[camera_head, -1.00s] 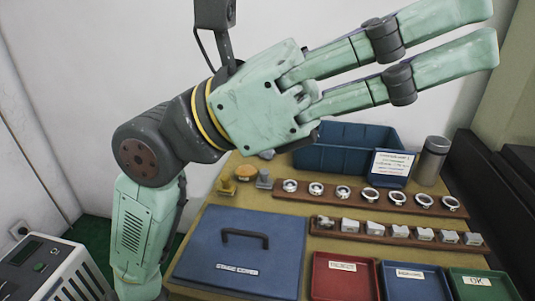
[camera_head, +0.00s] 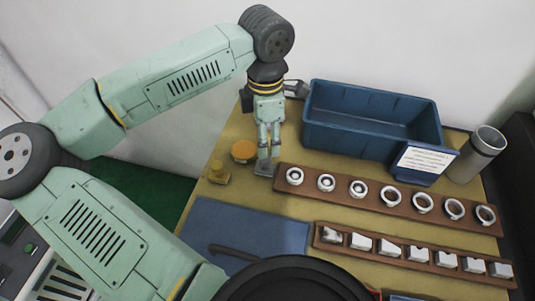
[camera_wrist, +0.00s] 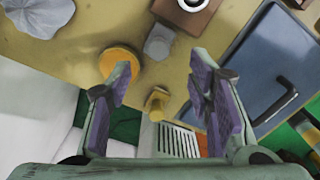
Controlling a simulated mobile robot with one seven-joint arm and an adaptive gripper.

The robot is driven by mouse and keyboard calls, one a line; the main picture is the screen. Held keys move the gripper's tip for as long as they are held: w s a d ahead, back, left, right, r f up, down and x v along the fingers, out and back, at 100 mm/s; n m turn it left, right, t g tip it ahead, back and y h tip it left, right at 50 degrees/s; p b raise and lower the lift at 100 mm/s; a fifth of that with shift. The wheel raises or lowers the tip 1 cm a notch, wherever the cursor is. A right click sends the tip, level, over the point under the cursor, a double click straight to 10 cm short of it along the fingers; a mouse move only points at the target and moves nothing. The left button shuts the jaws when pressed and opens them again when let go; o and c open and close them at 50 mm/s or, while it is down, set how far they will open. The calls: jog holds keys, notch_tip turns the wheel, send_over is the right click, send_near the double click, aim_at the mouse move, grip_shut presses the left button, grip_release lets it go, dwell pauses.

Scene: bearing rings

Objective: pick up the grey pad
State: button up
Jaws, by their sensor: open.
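The grey pad, as I take it, is a small grey block-like piece (camera_head: 264,169) on the yellow-brown table, just left of the rear wooden rack. In the wrist view the grey pad (camera_wrist: 160,42) lies ahead of the fingertips, roughly between their lines. My gripper (camera_head: 269,152) points down just above it, and its fingers partly cover it in the head view. In the wrist view my gripper (camera_wrist: 160,66) is open, its purple-lined fingers spread with nothing between them. I cannot tell the exact height gap to the pad.
An orange disc (camera_head: 244,150) and a yellow piece (camera_head: 219,172) stand close left. The rear rack (camera_head: 335,197) holds several rings. A blue bin (camera_head: 318,138) stands behind, a blue case (camera_head: 215,215) in front. A grey wavy-edged thing (camera_wrist: 38,15) lies farther off.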

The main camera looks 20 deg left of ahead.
aim_at(266, 159)
notch_tip(266, 159, down, 3)
jog(key=shift+s+f, duration=0.1)
jog(key=shift+a+f+p, duration=0.1)
jog(key=shift+f+p, duration=1.35)
jog(key=shift+f, duration=1.25)
jog(key=shift+c, duration=0.3)
grip_shut()
